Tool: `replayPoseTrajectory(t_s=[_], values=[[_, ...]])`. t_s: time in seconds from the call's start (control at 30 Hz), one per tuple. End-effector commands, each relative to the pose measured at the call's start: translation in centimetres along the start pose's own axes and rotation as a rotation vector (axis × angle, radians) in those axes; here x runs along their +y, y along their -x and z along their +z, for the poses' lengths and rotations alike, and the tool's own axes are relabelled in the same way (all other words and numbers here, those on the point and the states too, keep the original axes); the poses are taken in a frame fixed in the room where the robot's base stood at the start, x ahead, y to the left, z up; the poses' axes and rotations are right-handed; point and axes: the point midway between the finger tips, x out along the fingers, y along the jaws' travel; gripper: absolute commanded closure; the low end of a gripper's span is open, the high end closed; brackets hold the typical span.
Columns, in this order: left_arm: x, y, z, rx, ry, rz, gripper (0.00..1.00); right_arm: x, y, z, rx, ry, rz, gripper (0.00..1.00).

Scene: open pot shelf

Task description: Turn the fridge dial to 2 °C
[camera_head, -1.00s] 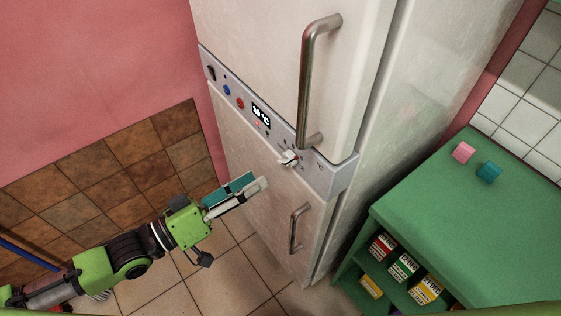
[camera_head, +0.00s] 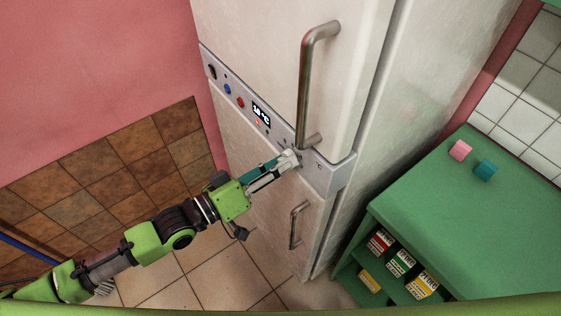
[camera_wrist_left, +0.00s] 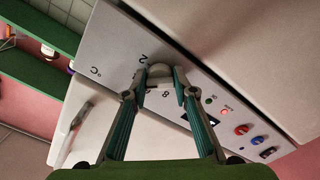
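The white fridge dial (camera_head: 290,156) sits on the grey control strip of the fridge (camera_head: 240,200). My left gripper (camera_head: 288,160) is at the dial. In the left wrist view, its two fingertips (camera_wrist_left: 161,84) stand on either side of the dial (camera_wrist_left: 160,72), and the dial fills the gap between them. The numbers 2 (camera_wrist_left: 142,57) and 8 (camera_wrist_left: 164,93) and a °C mark (camera_wrist_left: 96,71) are printed on the strip near it. The dial's pointer is mostly hidden by the fingers. The lit display (camera_head: 261,115) is too small to read surely. My right gripper is not in view.
Metal handles stand out from the upper door (camera_head: 309,85) and lower door (camera_head: 297,226), close to the dial. Red and blue buttons (camera_head: 233,95) lie along the strip. A green shelf (camera_head: 430,220) with small boxes stands on the right. Tiled floor is clear below the arm.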

Motion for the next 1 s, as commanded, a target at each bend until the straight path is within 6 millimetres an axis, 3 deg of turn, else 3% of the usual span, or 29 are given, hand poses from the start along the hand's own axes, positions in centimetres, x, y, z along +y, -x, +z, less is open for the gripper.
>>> replayPoseTrajectory(t_s=[0.47,1.0], values=[[-0.06,0.03,0.01,-0.001,-0.065,-0.001,0.96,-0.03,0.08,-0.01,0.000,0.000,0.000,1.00],[-0.16,0.01,-0.08,0.000,-0.501,-0.001,0.96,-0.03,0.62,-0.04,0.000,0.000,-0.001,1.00]])
